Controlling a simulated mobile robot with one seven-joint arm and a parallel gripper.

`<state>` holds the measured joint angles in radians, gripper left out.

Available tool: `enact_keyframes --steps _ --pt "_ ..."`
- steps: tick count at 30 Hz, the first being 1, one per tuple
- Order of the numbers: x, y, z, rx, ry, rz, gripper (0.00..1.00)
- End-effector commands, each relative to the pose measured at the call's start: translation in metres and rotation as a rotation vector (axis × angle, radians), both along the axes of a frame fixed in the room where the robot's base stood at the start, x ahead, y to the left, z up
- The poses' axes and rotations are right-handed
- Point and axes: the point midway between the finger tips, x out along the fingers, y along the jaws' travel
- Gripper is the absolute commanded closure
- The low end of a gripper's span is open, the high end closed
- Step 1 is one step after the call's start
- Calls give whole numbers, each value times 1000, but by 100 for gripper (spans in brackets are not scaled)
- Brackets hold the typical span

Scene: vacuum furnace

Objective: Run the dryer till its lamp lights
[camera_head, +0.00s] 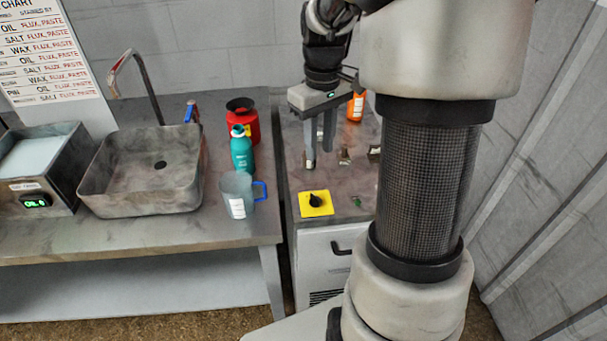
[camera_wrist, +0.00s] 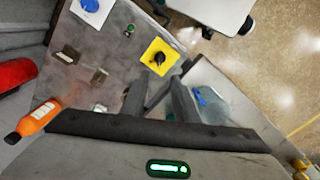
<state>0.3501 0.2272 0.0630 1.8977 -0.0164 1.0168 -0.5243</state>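A yellow plate (camera_head: 316,204) with a black rotary knob (camera_head: 315,200) sits on the front left of a grey-topped cabinet (camera_head: 335,181). The plate (camera_wrist: 151,52) and knob (camera_wrist: 159,58) also show in the wrist view. A small dark green round part (camera_wrist: 130,30), possibly a lamp, lies beside the plate; I cannot tell whether it is lit. My gripper (camera_head: 319,160) hangs fingers down above the cabinet top, behind the plate and apart from the knob. Its fingers (camera_wrist: 160,84) are parted with nothing between them.
An orange bottle (camera_head: 356,107) and small metal pieces (camera_wrist: 99,76) are on the cabinet. Left, across a narrow gap, a bench (camera_head: 223,228) bears a blue-handled mug (camera_head: 238,195), teal bottle (camera_head: 242,152), red container (camera_head: 247,127) and sink (camera_head: 135,200). My arm hides the cabinet's right side.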

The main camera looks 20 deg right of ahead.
Motion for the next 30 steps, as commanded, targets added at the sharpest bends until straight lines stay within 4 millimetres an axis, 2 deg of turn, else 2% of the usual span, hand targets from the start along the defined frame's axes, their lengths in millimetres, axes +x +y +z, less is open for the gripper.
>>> enact_keyframes --steps 12,18,24,30 --pt "-2 1 -92 1 5 0 73" --pt "-1 1 -131 1 3 -1 73" --pt "-1 1 -152 0 2 -1 73" --pt "-1 1 -158 0 1 -1 73"
